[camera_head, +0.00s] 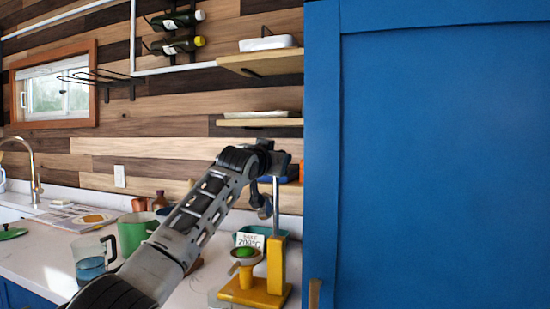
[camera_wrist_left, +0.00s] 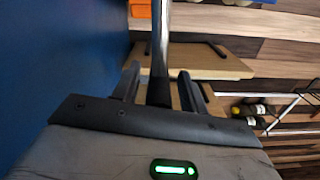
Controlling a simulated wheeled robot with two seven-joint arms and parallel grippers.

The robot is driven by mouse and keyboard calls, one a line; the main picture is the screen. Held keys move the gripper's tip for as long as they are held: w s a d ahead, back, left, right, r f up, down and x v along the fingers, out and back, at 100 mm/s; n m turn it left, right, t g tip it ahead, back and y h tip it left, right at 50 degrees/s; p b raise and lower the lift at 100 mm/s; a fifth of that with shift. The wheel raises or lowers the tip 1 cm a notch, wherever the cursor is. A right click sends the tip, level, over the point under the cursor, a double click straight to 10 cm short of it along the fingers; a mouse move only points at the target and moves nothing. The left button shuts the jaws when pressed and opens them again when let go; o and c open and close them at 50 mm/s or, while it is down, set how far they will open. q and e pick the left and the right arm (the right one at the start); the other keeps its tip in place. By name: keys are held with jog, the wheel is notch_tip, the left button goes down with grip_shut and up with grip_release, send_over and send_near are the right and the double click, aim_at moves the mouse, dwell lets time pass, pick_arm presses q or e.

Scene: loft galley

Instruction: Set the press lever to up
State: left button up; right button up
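The yellow press (camera_head: 276,268) stands on the counter, just left of the blue door. Its lever (camera_head: 276,200) is a thin silver rod that rises almost straight up. My left gripper (camera_head: 279,168) is at the lever's upper end. In the left wrist view the silver lever (camera_wrist_left: 160,40) runs in between the two fingers, ending in a dark grip (camera_wrist_left: 159,92). The fingers of my left gripper (camera_wrist_left: 160,84) stand apart on either side of it, with gaps visible. A green item (camera_head: 245,252) sits on the press's cup. My right gripper is not in view.
A tall blue door (camera_head: 440,160) fills the right side, close to the lever. Wooden shelves (camera_head: 262,62) hang above. A white card (camera_head: 250,240) stands behind the press. A glass jug (camera_head: 90,262) and a green mug (camera_head: 135,232) stand left, near my arm.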

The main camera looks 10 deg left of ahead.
pick_arm(q)
jog(key=shift+s, duration=0.1)
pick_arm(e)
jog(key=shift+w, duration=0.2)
pick_arm(q)
jog(key=shift+s+a+f+b, duration=0.1)
jog(key=shift+s+f+b, duration=0.05)
jog(key=shift+s+b, duration=0.4)
jog(key=s+a+b, duration=0.2)
jog(key=s+b, duration=0.2)
jog(key=s, duration=1)
jog(key=shift+s+a, duration=0.15)
jog(key=shift+s, duration=0.1)
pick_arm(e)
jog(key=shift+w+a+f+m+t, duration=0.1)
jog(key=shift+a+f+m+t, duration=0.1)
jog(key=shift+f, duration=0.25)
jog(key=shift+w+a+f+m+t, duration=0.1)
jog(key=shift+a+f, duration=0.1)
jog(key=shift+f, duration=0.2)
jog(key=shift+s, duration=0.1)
